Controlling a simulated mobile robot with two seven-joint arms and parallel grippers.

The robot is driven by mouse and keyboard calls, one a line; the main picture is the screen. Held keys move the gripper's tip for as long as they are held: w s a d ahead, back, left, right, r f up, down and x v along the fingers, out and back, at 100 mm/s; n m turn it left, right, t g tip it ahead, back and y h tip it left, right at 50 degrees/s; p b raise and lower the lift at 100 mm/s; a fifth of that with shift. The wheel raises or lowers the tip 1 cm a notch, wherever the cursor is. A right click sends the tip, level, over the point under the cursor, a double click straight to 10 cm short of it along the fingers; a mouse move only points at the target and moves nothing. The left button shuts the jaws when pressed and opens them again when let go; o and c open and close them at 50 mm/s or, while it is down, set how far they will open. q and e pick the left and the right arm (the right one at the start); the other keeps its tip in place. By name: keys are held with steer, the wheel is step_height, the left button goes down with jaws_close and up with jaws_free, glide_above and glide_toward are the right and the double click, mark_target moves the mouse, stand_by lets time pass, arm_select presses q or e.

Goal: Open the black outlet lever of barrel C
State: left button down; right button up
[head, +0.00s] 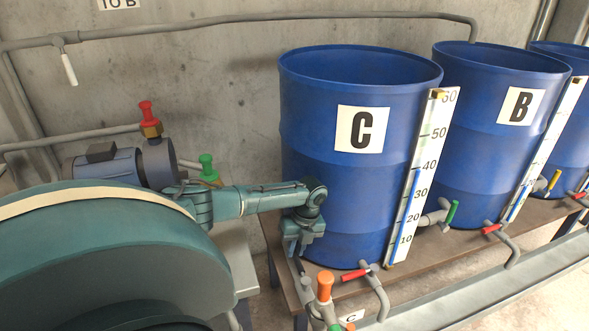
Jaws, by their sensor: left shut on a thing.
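Barrel C (310,125) is a blue open-topped drum with a white C label, standing on a brown bench. My left gripper (297,252) is low at the left side of barrel C, fingers pointing down. It is shut on a dark piece there, seemingly the black outlet lever. The gripper hides most of that lever and its valve, so I cannot tell its angle. A red lever (355,274) sits on a separate grey pipe at the front of barrel C. My right gripper is not in view.
Barrel B (480,100), with a green lever (452,213), stands to the right. A level scale (418,170) is fixed on barrel C's right. An orange knob (325,285) stands in front of the gripper. A pump (110,168) is behind the arm. A grey trough (480,285) runs along the front.

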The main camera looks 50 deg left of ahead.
arm_select(q)
steer(key=shift+w+d, duration=0.1)
steer(key=shift+w, duration=0.05)
stand_by(0.3)
steer(key=c, duration=1.4)
jaws_free()
steer(key=shift+o, duration=0.2)
step_height(320, 180, up, 7)
steer(key=w, duration=0.1)
steer(key=shift+w+d+r+p, duration=0.2)
steer(key=shift+d+p, duration=0.1)
steer(key=shift+p, duration=0.1)
